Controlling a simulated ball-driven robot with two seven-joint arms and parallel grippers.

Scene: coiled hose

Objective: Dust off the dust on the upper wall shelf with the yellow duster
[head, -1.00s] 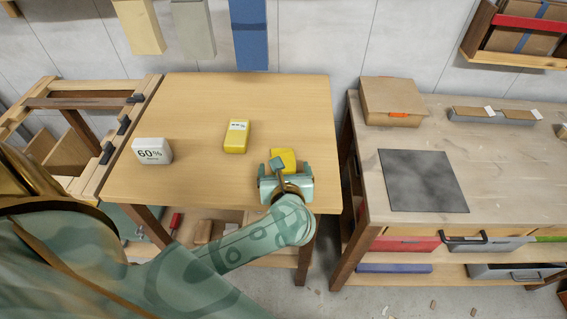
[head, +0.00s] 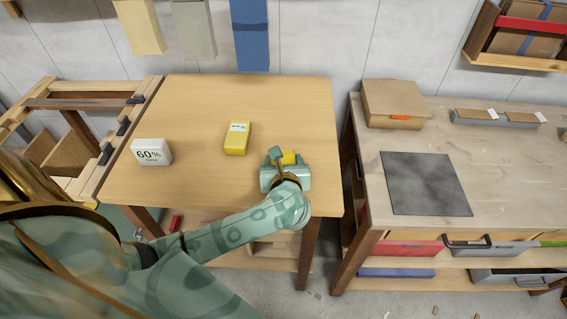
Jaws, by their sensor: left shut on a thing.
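My left gripper (head: 284,164) is over the right front part of the wooden table. It is shut on a yellow thing (head: 288,157), which I take to be the duster. Only its far part shows; the gripper hides the rest. A second yellow block with a white label (head: 236,143) stands apart on the table, to the left of the gripper. A wall shelf (head: 511,62) shows at the top right, cut by the frame; I cannot tell whether it is the upper one. No dust can be made out. My right gripper is not in view.
The wooden table (head: 210,190) also holds a white block marked 60% (head: 152,152). A workbench (head: 365,137) at the right carries a cardboard box (head: 392,103), a dark plate (head: 425,183) and a grey tray (head: 495,119). A gap separates the table and workbench.

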